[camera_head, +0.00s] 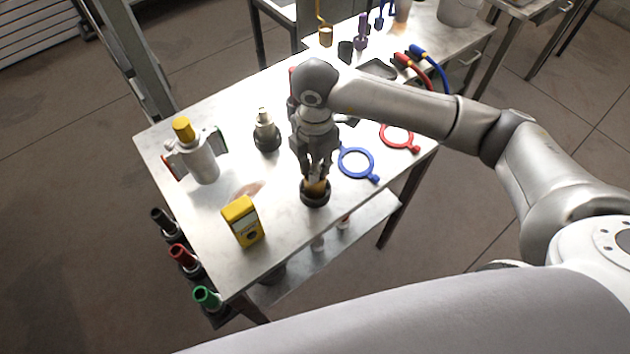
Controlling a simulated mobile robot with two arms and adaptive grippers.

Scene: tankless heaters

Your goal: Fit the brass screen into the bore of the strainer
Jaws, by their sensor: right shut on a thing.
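My right gripper (317,172) is shut on the brass screen (315,187), a small brass-orange cylinder. The screen is upright, with its lower end at or inside a black ring-shaped holder (316,200) near the table's front edge. I cannot tell whether it still rests in the holder. The fingers hide its upper part. A metal fitting (265,122) stands upright in a dark round base left of the gripper; it may be the strainer, but its bore cannot be made out. My left gripper is not in view.
A pale cylinder with a yellow cap (199,160) stands at the left of the table (285,222). A yellow meter (243,221) is near the front. Blue (342,164) and red (383,137) rings lie to the right. Coloured-handled tools (208,298) hang off the left edge.

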